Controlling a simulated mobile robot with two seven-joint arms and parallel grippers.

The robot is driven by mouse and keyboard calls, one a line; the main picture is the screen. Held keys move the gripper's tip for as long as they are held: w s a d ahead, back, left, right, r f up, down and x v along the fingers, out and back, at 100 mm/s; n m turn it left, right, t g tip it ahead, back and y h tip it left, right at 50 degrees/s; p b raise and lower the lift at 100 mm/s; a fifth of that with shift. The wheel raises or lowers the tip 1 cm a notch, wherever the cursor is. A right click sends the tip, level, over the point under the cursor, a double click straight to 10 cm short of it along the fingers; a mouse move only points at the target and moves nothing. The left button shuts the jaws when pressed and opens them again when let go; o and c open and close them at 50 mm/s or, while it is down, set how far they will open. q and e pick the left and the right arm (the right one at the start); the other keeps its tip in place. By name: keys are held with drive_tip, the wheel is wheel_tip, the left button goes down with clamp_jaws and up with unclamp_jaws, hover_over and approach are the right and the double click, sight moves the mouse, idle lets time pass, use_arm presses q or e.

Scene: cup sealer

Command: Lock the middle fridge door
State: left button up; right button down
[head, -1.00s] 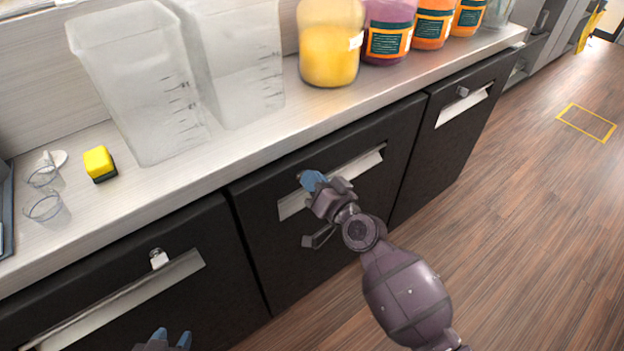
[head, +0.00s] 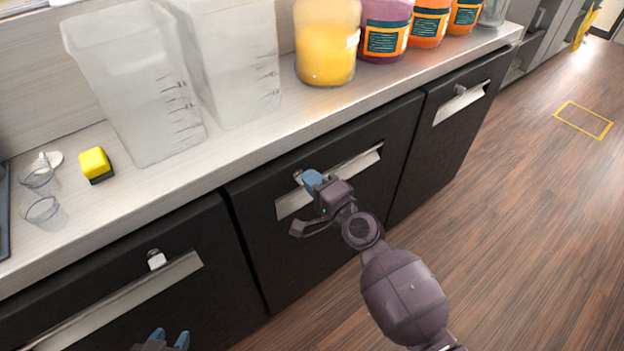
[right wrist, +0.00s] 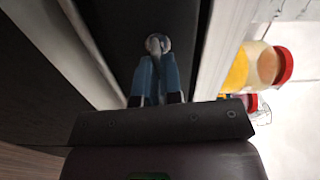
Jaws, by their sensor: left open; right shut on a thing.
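The middle fridge door (head: 290,245) is black with a pale metal handle strip (head: 362,163) and looks closed. Its small round metal lock (right wrist: 158,43) sits above the handle; in the head view my gripper mostly hides it. My right gripper (head: 306,179) is at this lock. In the right wrist view its blue fingertips (right wrist: 158,78) are close together, just at the lock, shut on a part of it. How far the lock is turned is hidden. My left gripper (head: 168,339) is open and empty at the bottom edge, in front of the left door (head: 215,270).
The left door's lock (head: 155,259) and the right door's lock (head: 460,89) are in plain view. The counter (head: 215,165) above holds clear containers (head: 140,90), a yellow sponge (head: 96,164) and several jars. The wood floor (head: 530,220) at right is clear.

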drive_tip(key=shift+m, duration=0.6)
drive_tip(key=c, duration=1.3)
unclamp_jaws()
drive_tip(key=v, duration=1.1)
drive_tip(key=shift+a, duration=0.1)
